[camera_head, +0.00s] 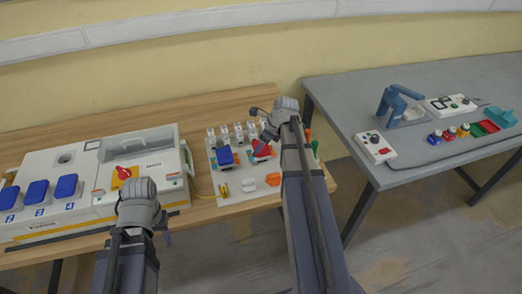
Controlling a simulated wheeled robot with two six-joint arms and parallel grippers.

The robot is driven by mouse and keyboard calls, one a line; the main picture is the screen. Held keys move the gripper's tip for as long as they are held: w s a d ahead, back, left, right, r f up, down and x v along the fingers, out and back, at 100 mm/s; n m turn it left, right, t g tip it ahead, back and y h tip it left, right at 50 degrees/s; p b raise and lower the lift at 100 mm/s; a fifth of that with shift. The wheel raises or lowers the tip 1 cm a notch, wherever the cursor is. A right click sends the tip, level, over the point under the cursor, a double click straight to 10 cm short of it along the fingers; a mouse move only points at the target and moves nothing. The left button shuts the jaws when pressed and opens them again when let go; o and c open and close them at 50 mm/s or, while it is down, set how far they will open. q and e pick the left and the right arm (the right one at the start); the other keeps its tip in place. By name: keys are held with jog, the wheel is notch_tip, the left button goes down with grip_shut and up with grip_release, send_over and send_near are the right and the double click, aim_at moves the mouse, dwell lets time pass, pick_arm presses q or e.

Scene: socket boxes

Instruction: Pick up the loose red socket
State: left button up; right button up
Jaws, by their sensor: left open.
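A red socket (262,148) sits on the white board in the middle of the wooden table, beside a blue socket (225,156). The gripper of my right arm (268,130) is just above the red socket. Its fingers are small and dark here, and I cannot tell whether they touch it or how far apart they are. My left gripper (138,192) is open, low in front of the white and yellow box, left of the board and away from the red socket. My left arm hides most of its fingers.
A white box (155,162) with a red switch and several blue covers fills the table's left. The board (235,202) also carries white, yellow and orange parts. A grey table (430,90) with a blue device and coloured buttons stands right, across a gap.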

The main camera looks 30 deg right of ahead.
notch_tip(320, 180, up, 10)
jog(key=p, duration=1)
